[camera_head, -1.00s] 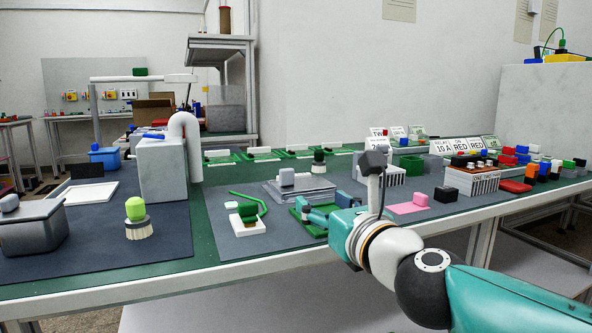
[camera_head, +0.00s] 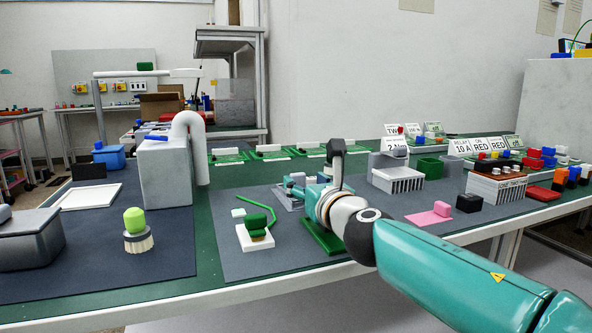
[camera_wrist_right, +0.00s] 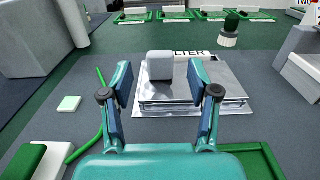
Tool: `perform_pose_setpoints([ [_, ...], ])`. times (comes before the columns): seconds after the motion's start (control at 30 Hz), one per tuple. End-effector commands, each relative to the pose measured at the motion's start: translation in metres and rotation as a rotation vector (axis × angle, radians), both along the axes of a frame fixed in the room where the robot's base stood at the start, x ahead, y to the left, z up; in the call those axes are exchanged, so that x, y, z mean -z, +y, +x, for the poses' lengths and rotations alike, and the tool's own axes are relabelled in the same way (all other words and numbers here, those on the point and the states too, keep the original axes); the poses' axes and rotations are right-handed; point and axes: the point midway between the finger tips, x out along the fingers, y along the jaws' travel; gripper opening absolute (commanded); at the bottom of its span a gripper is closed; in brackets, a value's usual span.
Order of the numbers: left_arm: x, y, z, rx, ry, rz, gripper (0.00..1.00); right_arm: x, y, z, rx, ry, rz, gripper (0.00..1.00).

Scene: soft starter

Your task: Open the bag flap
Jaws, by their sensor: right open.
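A flat silver-grey bag (camera_wrist_right: 236,95) lies on the dark mat ahead of my right gripper (camera_wrist_right: 160,76). A light grey block (camera_wrist_right: 160,64) stands on the bag's top. Behind the block, part of a label reading "LTER" shows. My right gripper is open, and in the right wrist view the block appears between its two fingertips. I cannot tell whether a finger touches it. In the head view my right gripper (camera_head: 304,192) covers most of the bag, and the bag's left part shows. The flap's edge cannot be made out. My left gripper is not in view.
A green tray (camera_head: 322,238) lies beneath my right wrist. To the left are a white block with a green part (camera_head: 255,238) and a green bent rod (camera_head: 262,207).

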Motion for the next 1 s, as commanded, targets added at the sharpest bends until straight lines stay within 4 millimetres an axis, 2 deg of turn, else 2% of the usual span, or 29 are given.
perform_pose_setpoints([
  [0.03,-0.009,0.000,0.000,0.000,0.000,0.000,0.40,-0.003,0.003,0.011,0.001,0.003,-0.001,0.60],
  [0.1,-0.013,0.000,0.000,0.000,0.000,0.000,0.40,-0.002,0.007,0.022,0.000,0.002,-0.001,0.60],
  [0.3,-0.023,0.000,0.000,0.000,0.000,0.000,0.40,-0.002,0.013,0.044,0.001,0.001,0.000,0.60],
  [0.7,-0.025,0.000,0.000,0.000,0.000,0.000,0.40,0.000,0.015,0.050,0.001,0.000,0.000,0.60],
  [0.77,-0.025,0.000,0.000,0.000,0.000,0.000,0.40,0.000,0.015,0.050,0.001,0.000,0.000,0.54],
  [1.0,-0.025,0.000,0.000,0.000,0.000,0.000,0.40,0.000,0.015,0.050,0.001,0.000,0.000,0.14],
])
